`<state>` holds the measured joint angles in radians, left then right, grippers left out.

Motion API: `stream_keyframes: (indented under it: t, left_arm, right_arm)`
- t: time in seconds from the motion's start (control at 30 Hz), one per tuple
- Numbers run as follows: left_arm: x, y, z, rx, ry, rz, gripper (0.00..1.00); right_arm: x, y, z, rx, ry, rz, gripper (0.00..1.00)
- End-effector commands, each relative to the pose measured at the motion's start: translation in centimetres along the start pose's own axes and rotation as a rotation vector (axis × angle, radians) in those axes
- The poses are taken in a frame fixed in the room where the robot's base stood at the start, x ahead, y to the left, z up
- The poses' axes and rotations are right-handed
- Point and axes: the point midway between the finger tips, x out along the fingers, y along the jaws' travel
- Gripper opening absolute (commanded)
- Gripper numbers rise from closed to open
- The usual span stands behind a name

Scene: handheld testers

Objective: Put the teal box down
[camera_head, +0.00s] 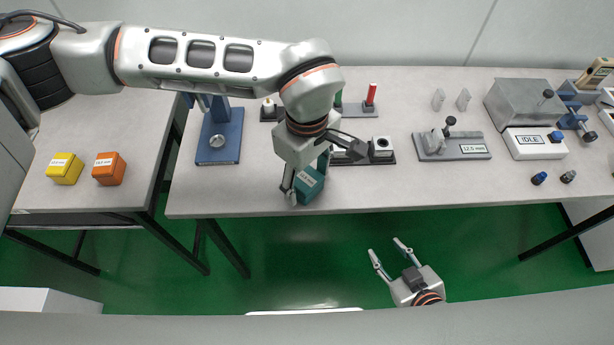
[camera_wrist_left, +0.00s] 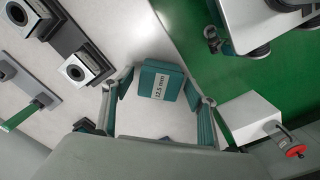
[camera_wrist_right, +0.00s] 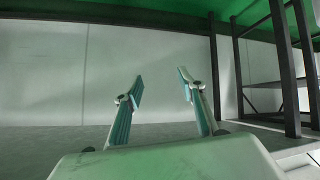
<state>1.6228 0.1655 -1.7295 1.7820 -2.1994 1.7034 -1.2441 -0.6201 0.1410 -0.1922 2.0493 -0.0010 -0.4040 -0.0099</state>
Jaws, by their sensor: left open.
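The teal box (camera_head: 311,187) rests on the table near its front edge, with a white label. In the left wrist view the box (camera_wrist_left: 161,80) shows its "12.5 mm" label, close to the table's edge. My left gripper (camera_head: 307,190) is over it, and its fingers (camera_wrist_left: 158,95) are spread on both sides of the box, apart from its sides as far as I can see. My right gripper (camera_head: 388,246) is open and empty in front of the table; its spread fingers also show in the right wrist view (camera_wrist_right: 158,90).
Yellow (camera_head: 65,168) and orange (camera_head: 109,168) boxes sit on the left table. A blue stand (camera_head: 219,140) is left of my left gripper. A black block fixture (camera_head: 381,150) stands just right of it. A 12.5 mm gauge (camera_head: 452,146) and IDLE unit (camera_head: 535,145) stand further right.

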Motion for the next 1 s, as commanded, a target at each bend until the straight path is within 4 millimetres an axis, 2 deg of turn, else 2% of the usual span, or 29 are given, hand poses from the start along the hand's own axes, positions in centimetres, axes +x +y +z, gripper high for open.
stream_keyframes:
  t: [0.17, 0.4, 0.6, 0.8, 1.0]
  left_arm:
    - [-2.4, 0.1, -0.1, 0.0, 0.004, 0.005, 0.58]
    - [-7.5, 0.1, -0.1, 0.0, 0.004, 0.006, 0.58]
    - [-10.6, 0.1, -0.1, 0.0, 0.003, 0.003, 0.58]
    - [-12.0, 0.0, 0.0, 0.0, 0.0, 0.001, 0.58]
    - [-12.2, 0.0, 0.0, 0.0, 0.0, 0.0, 0.58]
  right_arm:
    - [-0.1, 0.1, -0.5, 0.001, 0.007, 0.001, 0.4]
    - [-0.2, 0.2, -1.0, 0.005, 0.012, 0.001, 0.4]
    - [-0.4, 0.1, -1.2, 0.008, 0.014, -0.002, 0.4]
    - [-0.5, -0.1, -1.0, 0.01, 0.009, -0.004, 0.4]
    - [-0.5, -0.2, -0.7, 0.011, 0.004, -0.006, 0.4]
